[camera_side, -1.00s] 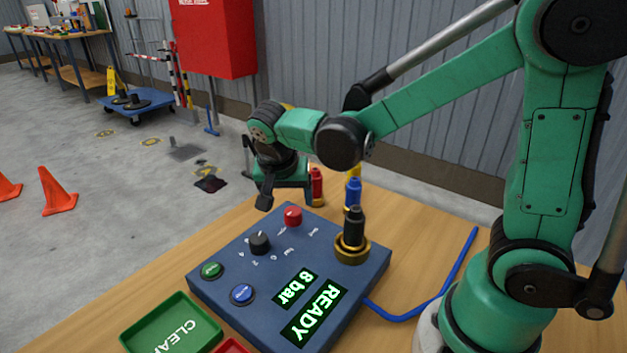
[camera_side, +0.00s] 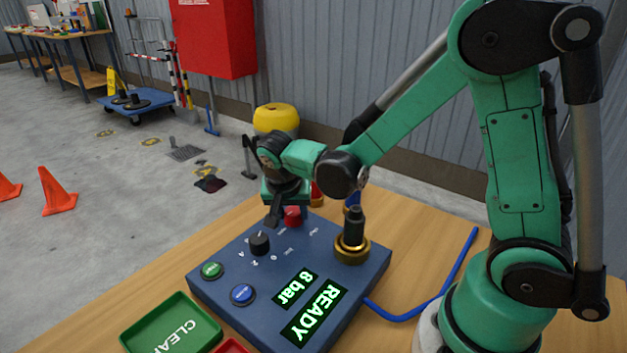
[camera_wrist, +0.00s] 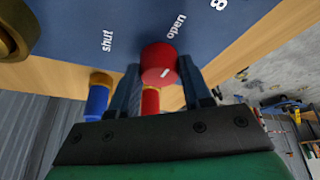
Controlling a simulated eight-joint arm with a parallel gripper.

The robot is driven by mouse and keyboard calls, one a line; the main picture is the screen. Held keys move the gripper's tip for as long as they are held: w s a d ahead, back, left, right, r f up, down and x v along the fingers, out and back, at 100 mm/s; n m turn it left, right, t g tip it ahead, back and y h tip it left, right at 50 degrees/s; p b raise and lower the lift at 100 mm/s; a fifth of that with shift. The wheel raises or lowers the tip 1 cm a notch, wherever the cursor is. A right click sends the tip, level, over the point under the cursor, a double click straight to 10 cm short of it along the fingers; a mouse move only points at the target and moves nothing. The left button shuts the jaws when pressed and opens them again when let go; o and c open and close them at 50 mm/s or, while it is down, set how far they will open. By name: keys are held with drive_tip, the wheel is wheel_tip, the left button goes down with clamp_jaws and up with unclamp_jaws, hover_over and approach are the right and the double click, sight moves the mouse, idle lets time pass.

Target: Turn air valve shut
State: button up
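The air valve is a red round knob (camera_side: 292,213) on the blue sloped panel (camera_side: 325,245). In the wrist view the red knob (camera_wrist: 158,62) has a short white mark tilted towards the printed word "open"; "shut" is printed further left. My gripper (camera_wrist: 160,72) is open, with one finger on each side of the knob. Small gaps seem to show, and I cannot tell whether either finger touches it. In the side view my gripper (camera_side: 284,211) is low over the panel's far edge, and one finger partly covers the knob.
A black knob (camera_side: 259,243), green button (camera_side: 211,270), blue button (camera_side: 242,294) and brass fitting with a black top (camera_side: 352,248) share the panel. Its displays read "8 bar" and "READY". Red and blue bottles (camera_wrist: 97,97) stand just behind. A green tray (camera_side: 172,325) lies in front.

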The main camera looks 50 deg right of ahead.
clamp_jaws()
drive_tip(key=shift+n, duration=0.4)
drive_tip(key=n, duration=0.2)
drive_tip(key=n+t+y, duration=0.1)
drive_tip(key=n, duration=0.1)
drive_tip(key=shift+s+d+t, duration=0.15)
drive_tip(key=shift+t, duration=0.15)
drive_tip(key=shift+d+n+t+y, duration=0.1)
drive_tip(key=shift+n+t+y, duration=0.3)
drive_tip(key=shift+n, duration=1)
drive_tip(key=shift+n+t+y, duration=0.1)
drive_tip(key=shift+n+y, duration=0.6)
drive_tip(key=shift+n, duration=0.7)
drive_tip(key=o, duration=1)
unclamp_jaws()
